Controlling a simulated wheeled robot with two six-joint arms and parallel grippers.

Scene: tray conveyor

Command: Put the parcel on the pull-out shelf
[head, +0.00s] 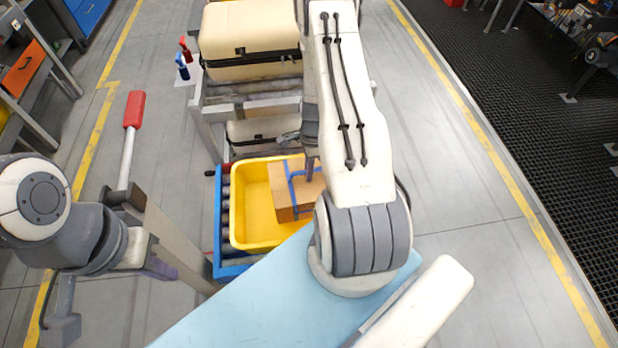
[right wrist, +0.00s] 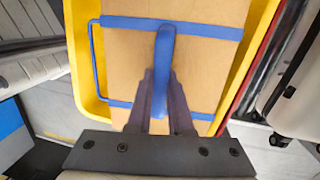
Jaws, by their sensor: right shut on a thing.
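The parcel (head: 284,200) is a brown cardboard box with blue straps and a blue handle. It is in or just over the right part of a yellow tray (head: 238,241); I cannot tell whether it touches the tray floor. My right gripper (head: 308,172) comes down from above, shut on the handle (right wrist: 164,75). The right wrist view shows the parcel's top (right wrist: 130,60) with yellow tray edges around it. My left gripper (head: 160,266) seems to be at the left, away from the parcel; its jaws are unclear. I cannot identify the pull-out shelf for sure.
The tray sits on a blue-edged roller conveyor (head: 218,264). Behind it, pale cases (head: 247,35) stand on a rack, with spray bottles (head: 184,58) beside it. A red-handled lever (head: 132,112) rises at the left. The floor at the right (head: 460,190) is clear.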

